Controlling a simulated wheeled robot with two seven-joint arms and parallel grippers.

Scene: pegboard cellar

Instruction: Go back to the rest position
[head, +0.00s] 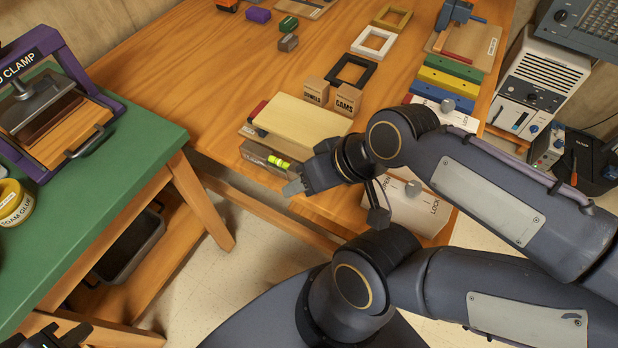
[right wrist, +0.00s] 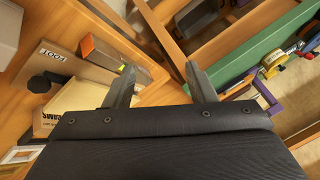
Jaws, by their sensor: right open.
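My right arm reaches in from the right in the head view, bent over the near part of the wooden workbench (head: 215,85). My right gripper (head: 296,186) is at the bench's front edge, beside a grey-brown block with a green vial (head: 265,159). In the right wrist view its two fingers stand apart with nothing between them, so the right gripper (right wrist: 163,78) is open and empty. My left gripper (head: 55,336) shows only in part at the bottom left corner of the head view, below the green table (head: 105,175). The spread of its fingers is not clear.
A pale board (head: 300,122) and two small boxes, one of them this box (head: 346,99), stand close to my right gripper. A purple clamp (head: 60,55) and a yellow roll (head: 12,203) are on the green table. Floor shows between the tables.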

